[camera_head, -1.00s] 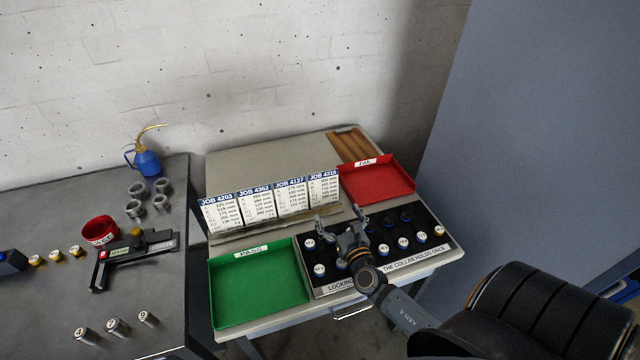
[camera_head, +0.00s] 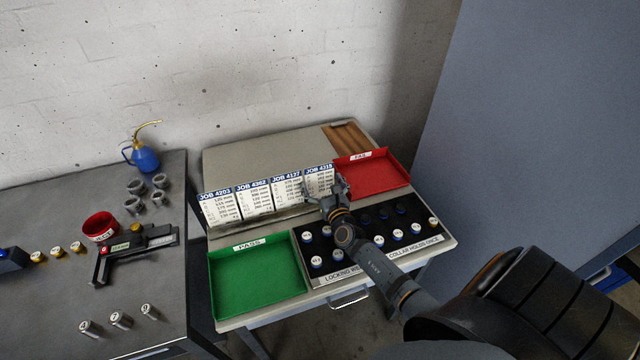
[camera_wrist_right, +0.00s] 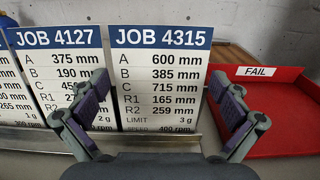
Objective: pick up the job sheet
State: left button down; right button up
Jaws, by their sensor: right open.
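Several white job sheets with blue headers stand upright side by side in a rack at the back of the bench: JOB 4203 (camera_head: 219,209), JOB 4362 (camera_head: 254,200), JOB 4127 (camera_head: 287,193) and JOB 4315 (camera_head: 318,181). My right gripper (camera_head: 327,190) is open in front of the JOB 4315 sheet. In the right wrist view the JOB 4315 sheet (camera_wrist_right: 161,80) stands between the two spread fingers, and the left finger covers part of the JOB 4127 sheet (camera_wrist_right: 62,70). I cannot tell whether a finger touches a sheet. My left gripper is not in view.
A red FAIL tray (camera_head: 385,174) lies right of the sheets. A green PASS tray (camera_head: 256,285) and a black holder of capped pieces (camera_head: 365,240) lie in front.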

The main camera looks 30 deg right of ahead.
aim_at(319, 170)
pick_arm(q)
jog(key=shift+s, duration=0.15)
pick_arm(e)
jog(key=shift+s+r, duration=0.1)
jog(key=shift+s, duration=0.05)
pick_arm(q)
jog(key=shift+s, duration=0.2)
pick_arm(e)
jog(key=c, duration=0.4)
jog(key=shift+r, duration=0.3)
notch_tip(319, 170, up, 2)
jog(key=shift+r+p, duration=0.25)
jog(key=shift+p, duration=0.95)
pick_arm(q)
notch_tip(319, 170, up, 7)
jog(key=p, duration=0.4)
jog(key=shift+f, duration=0.15)
pick_arm(e)
jog(key=s+d+r, duration=0.1)
jog(key=s+r, duration=0.2)
jog(key=s, duration=0.1)
jog(key=s+d+r, duration=0.2)
jog(key=s+r, duration=0.1)
jog(key=s, duration=0.1)
jog(key=s+d+r, duration=0.2)
jog(key=s+r, duration=0.2)
jog(key=s, duration=0.1)
